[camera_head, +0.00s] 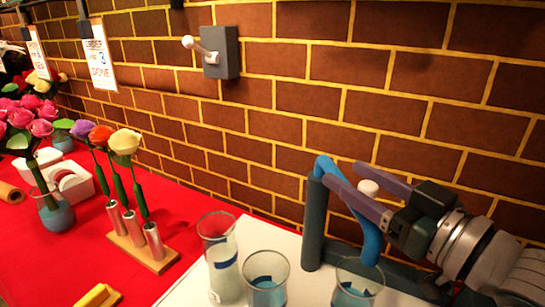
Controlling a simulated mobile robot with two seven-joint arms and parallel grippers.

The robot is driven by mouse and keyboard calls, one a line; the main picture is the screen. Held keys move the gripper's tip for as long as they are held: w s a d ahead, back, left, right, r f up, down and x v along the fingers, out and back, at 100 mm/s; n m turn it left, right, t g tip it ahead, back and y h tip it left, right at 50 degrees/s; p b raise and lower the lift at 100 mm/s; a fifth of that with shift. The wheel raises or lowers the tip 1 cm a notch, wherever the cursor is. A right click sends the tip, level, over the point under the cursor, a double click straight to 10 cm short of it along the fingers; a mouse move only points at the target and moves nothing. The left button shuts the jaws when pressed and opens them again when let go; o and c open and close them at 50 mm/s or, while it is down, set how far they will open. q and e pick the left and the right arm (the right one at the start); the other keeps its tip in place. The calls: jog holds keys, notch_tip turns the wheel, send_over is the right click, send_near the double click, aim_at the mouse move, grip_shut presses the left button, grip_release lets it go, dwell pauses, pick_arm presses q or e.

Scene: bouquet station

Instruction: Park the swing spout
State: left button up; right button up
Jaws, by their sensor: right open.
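The swing spout (373,243) is a bright blue curved tube by a dark teal post (314,222) at the right. Its lower end hangs down over the rightmost glass (357,290). A white knob (368,187) shows beside the spout's upper part. My right gripper (340,172) reaches in from the right with its two purple fingers apart. In the picture the knob lies between the fingers, and I cannot tell whether they touch it. The near finger hides part of the spout. My left gripper is out of view.
Two more glasses, a tall one (220,262) and a short one (266,285), stand left of the spout. Flowers stand in a metal-tube rack (150,256) on the red table (90,240). A wall lever (222,52) is mounted on the brick wall behind.

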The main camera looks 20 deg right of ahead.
jog(key=shift+w+a, duration=0.15)
jog(key=shift+w, duration=0.4)
grip_shut()
dwell(1.1)
